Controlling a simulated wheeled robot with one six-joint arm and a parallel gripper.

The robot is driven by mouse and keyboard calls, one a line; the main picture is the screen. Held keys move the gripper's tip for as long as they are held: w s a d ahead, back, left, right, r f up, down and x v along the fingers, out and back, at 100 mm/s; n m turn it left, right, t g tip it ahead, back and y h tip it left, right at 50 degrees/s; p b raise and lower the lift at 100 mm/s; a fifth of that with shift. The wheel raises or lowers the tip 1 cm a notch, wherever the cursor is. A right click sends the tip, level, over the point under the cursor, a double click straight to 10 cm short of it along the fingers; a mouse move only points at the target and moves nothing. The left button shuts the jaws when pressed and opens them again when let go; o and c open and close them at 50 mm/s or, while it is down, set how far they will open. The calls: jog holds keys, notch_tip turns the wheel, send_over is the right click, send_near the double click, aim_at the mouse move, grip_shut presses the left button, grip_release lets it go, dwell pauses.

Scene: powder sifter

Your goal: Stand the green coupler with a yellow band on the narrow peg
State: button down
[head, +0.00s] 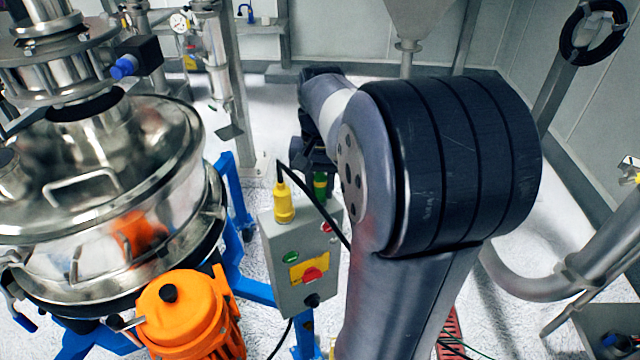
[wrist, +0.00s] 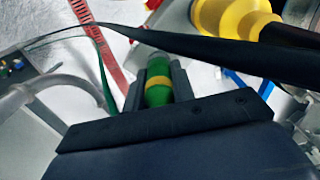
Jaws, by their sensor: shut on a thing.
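The green coupler with a yellow band (wrist: 158,95) is between the two dark fingers of my gripper (wrist: 157,78) in the wrist view. My gripper is shut on it. In the head view the coupler (head: 320,186) shows small below my dark gripper (head: 318,162), behind the top of the grey control box and apparently upright. My arm hides part of that area. I cannot make out the narrow peg in either view.
The grey control box (head: 305,268) has a yellow plug (head: 284,206) and black cable on top. The cable crosses close by my gripper in the wrist view. A steel sifter (head: 95,185) and orange motor (head: 190,315) stand left. A blue frame (head: 255,288) runs behind the box.

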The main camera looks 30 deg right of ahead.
jog(key=shift+f, duration=0.35)
jog(key=c, duration=1.1)
grip_release()
notch_tip(320, 180, up, 11)
jog(key=shift+f, duration=0.1)
